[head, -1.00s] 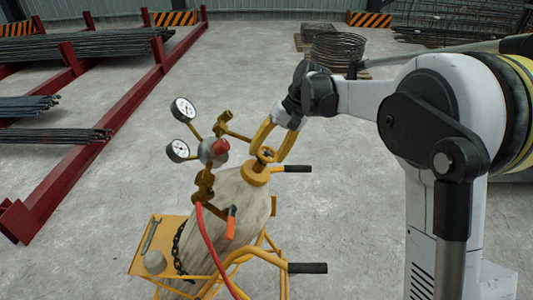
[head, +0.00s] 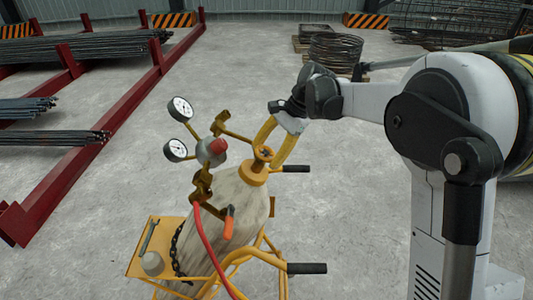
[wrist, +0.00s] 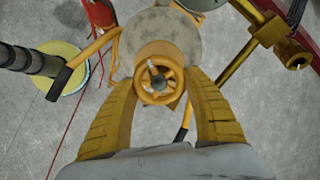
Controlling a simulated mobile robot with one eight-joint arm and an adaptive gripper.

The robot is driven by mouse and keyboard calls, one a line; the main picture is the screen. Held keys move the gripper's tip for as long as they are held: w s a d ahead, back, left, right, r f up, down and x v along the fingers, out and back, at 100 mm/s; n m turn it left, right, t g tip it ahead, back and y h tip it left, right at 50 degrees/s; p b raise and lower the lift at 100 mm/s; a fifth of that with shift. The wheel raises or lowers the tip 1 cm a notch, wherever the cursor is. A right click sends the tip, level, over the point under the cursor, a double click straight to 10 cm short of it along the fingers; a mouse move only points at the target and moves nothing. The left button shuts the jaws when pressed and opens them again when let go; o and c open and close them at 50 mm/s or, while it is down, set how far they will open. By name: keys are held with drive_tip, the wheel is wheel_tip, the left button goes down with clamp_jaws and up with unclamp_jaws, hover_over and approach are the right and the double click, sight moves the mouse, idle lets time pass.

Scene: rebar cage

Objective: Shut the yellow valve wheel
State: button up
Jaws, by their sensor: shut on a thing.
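The yellow valve wheel (head: 263,154) sits on top of the pale gas cylinder (head: 238,205), which stands on a yellow cart. My gripper (head: 268,150) reaches down from the upper right with its yellow fingers on either side of the wheel. In the wrist view the spoked wheel (wrist: 159,80) lies between the two fingertips (wrist: 160,78), which close on its rim from left and right. The underside of the wheel and the valve stem are hidden.
Two pressure gauges (head: 179,109) and a regulator with a red knob (head: 216,146) stand left of the wheel. A red hose (head: 205,235) runs down the cylinder. Black cart handles (head: 307,268) stick out right. Red racks with rebar stand left; floor between is clear.

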drive_tip(key=m, duration=0.5)
drive_tip(key=shift+s+m, duration=0.1)
drive_tip(key=shift+m, duration=0.3)
drive_tip(key=m, duration=0.5)
drive_tip(key=shift+s+t, duration=0.15)
drive_tip(key=shift+t, duration=0.15)
drive_tip(key=o, duration=1.2)
drive_tip(key=v, duration=1.2)
drive_tip(key=shift+d, duration=0.15)
